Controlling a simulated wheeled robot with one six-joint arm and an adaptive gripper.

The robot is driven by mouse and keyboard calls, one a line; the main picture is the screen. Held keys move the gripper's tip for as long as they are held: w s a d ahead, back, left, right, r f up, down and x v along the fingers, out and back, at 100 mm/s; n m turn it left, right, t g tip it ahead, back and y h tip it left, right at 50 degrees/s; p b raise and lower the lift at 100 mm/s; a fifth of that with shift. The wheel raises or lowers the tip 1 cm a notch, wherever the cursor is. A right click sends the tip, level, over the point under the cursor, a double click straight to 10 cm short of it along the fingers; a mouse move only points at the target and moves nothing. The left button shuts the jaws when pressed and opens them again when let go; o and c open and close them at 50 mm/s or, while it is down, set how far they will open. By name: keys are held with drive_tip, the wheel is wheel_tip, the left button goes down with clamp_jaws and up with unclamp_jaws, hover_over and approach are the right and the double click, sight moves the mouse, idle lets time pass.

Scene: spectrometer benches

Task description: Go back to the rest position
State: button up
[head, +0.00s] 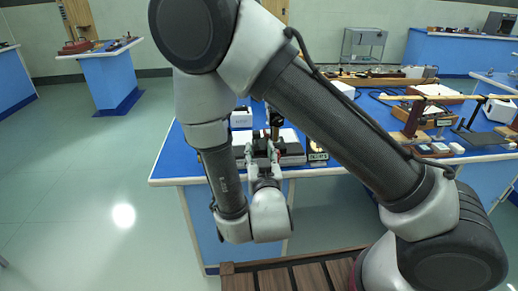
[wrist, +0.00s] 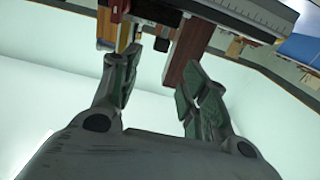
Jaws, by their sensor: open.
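My gripper (head: 262,150) is at the near edge of the blue bench (head: 166,165) in the head view, at the end of my folded arm. In the wrist view my gripper (wrist: 158,78) has its two green-padded fingers spread apart, with nothing held between them. Beyond the fingertips is a dark instrument with a graduated metal scale (wrist: 250,15) and a reddish-brown block (wrist: 187,55). I cannot tell whether the fingertips touch any of it. In the head view my gripper and arm hide part of the instruments at this bench edge.
A white box (head: 241,117) and dark apparatus stand on the bench around my gripper. Wooden instruments (head: 412,120) fill the bench to the right. A smaller blue table (head: 110,78) stands at the back left. Open floor (head: 90,190) lies to the left.

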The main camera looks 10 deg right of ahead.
drive_tip(key=s+a+f+n+g+y, duration=0.1)
drive_tip(key=s+a+f+n+g, duration=0.1)
drive_tip(key=s+f+g, duration=0.5)
drive_tip(key=s+a+f+n+g+y, duration=0.1)
drive_tip(key=s+a+f+g, duration=0.1)
drive_tip(key=f+g, duration=0.55)
drive_tip(key=s+d+r+m, duration=0.1)
drive_tip(key=s+d+r, duration=0.2)
drive_tip(key=d+r, duration=0.7)
drive_tip(key=s+d+r+h, duration=0.1)
drive_tip(key=s+d+r, duration=0.2)
drive_tip(key=d+r, duration=0.8)
drive_tip(key=s+d+r+m, duration=0.1)
drive_tip(key=s+d+r, duration=0.3)
drive_tip(key=d+r, duration=0.6)
wheel_tip(320, 180, up, 2)
drive_tip(key=shift+d+r+m+t, duration=0.15)
drive_tip(key=shift+d+m+t, duration=0.15)
drive_tip(key=shift+t, duration=0.15)
